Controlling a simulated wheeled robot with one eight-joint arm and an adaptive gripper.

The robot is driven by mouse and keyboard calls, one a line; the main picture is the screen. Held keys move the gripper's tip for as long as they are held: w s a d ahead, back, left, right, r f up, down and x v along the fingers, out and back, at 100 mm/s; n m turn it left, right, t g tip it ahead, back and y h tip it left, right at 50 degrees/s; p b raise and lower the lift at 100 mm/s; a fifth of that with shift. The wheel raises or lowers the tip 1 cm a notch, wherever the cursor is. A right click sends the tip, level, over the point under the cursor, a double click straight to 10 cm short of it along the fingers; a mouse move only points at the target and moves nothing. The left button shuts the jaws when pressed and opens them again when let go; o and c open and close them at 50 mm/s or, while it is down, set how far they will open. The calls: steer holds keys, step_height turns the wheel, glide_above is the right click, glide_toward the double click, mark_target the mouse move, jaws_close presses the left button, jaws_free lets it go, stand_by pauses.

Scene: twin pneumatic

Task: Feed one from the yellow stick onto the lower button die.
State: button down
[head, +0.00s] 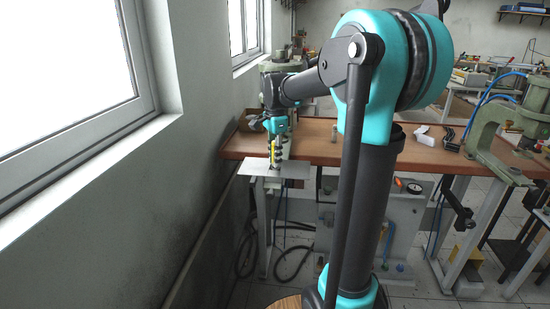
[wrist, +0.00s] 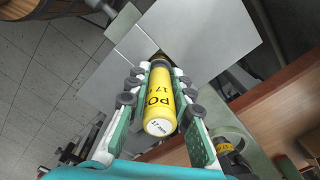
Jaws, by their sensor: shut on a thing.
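My gripper (head: 277,152) is shut on the yellow stick (wrist: 160,100), a tube with black lettering and a "17 mm" mark on its near end. The fingers (wrist: 161,82) grip it from both sides in the wrist view. The stick (head: 272,150) looks roughly upright in the head view, over a pale metal plate (head: 258,170) at the table's left end. Its far end has a dark collar (wrist: 159,62) and points at the plate (wrist: 205,35). The lower button die cannot be made out; the stick and fingers cover that spot. I cannot tell whether the stick touches anything.
The brown table (head: 340,148) runs right from the plate. A green press (head: 500,130) with blue hoses stands at the right. Another yellow and black cylinder (wrist: 226,148) is at the lower right in the wrist view. The wall and window (head: 75,75) are close on the left.

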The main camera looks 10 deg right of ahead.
steer(key=shift+f, duration=0.4)
stand_by(0.9)
steer(key=shift+r, duration=3)
